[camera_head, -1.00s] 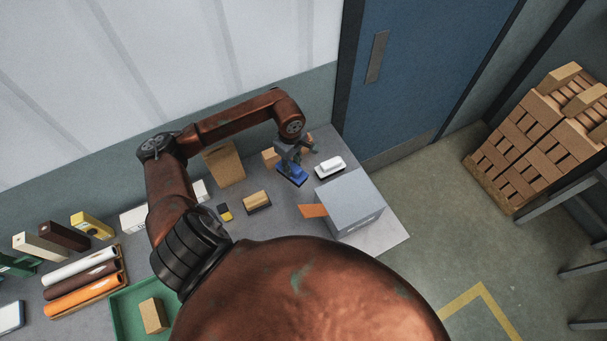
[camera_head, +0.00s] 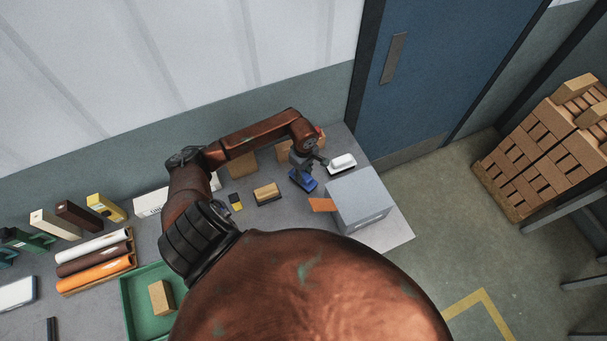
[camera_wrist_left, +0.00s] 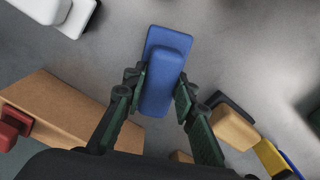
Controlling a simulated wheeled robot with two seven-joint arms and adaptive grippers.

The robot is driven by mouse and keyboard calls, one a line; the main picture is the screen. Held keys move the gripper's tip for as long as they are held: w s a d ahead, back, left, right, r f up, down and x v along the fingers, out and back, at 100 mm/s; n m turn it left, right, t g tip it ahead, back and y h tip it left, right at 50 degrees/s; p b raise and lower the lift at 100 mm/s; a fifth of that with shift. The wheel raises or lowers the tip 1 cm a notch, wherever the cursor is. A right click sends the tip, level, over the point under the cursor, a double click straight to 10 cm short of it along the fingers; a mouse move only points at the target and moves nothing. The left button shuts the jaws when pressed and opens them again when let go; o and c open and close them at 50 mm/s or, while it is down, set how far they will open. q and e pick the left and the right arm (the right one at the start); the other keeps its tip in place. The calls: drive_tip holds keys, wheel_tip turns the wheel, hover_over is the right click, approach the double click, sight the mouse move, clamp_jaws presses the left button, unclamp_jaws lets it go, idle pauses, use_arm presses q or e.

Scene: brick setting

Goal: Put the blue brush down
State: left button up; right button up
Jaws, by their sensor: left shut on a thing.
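The blue brush (camera_head: 303,181) is at the right part of the grey table, left of a white-topped brush and the grey box. My left gripper (camera_head: 302,169) is shut on it from above. In the left wrist view the blue brush (camera_wrist_left: 165,68) lies between the two green-black fingers of my left gripper (camera_wrist_left: 162,88), pointing away from the wrist. Its underside is hidden, so I cannot tell whether it touches the table. My right gripper is not in view.
The white-topped brush (camera_head: 342,164) and grey box (camera_head: 360,199) are close on the right. A tan-topped brush (camera_head: 267,193) is to the left. Cardboard boxes (camera_head: 242,165) stand behind. The green tray (camera_head: 128,305) and several rolls (camera_head: 96,262) are at far left.

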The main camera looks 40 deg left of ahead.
use_arm(q)
drive_tip(key=o, duration=1)
drive_tip(key=shift+s, duration=0.1)
drive_tip(key=shift+c, duration=0.2)
drive_tip(key=shift+o, duration=0.7)
drive_tip(key=shift+f, duration=0.1)
drive_tip(key=shift+r, duration=0.5)
wheel_tip(320, 180, up, 11)
drive_tip(key=b, duration=0.2)
drive_tip(key=shift+r, duration=0.2)
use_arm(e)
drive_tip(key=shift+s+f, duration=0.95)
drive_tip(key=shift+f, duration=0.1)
